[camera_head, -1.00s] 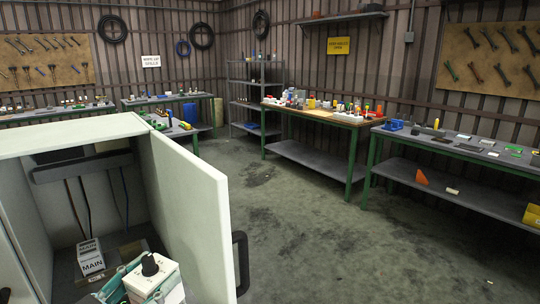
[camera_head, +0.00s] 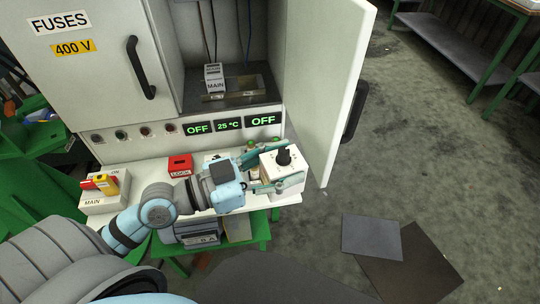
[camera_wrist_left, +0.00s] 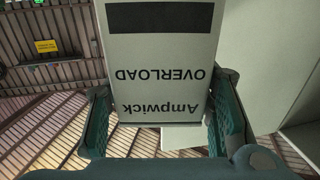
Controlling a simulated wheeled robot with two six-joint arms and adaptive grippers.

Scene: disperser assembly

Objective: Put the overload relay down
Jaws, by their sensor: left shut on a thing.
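My left gripper (camera_head: 270,172) is shut on the overload relay (camera_head: 286,178), a white box with a black knob on top. It holds the relay at the right end of the white ledge (camera_head: 222,204), in front of the open cabinet door. I cannot tell whether the relay touches the ledge. In the left wrist view the relay (camera_wrist_left: 160,75) shows its upside-down "Ampwick OVERLOAD" label between the teal fingers (camera_wrist_left: 160,120). My right gripper is not in view.
The open cabinet door (camera_head: 332,90) stands just behind the relay. A MAIN block (camera_head: 215,78) sits inside the cabinet. A red LOCK block (camera_head: 180,165) and a MAIN switch box (camera_head: 104,200) are on the ledge. Dark mats (camera_head: 371,237) lie on the floor at right.

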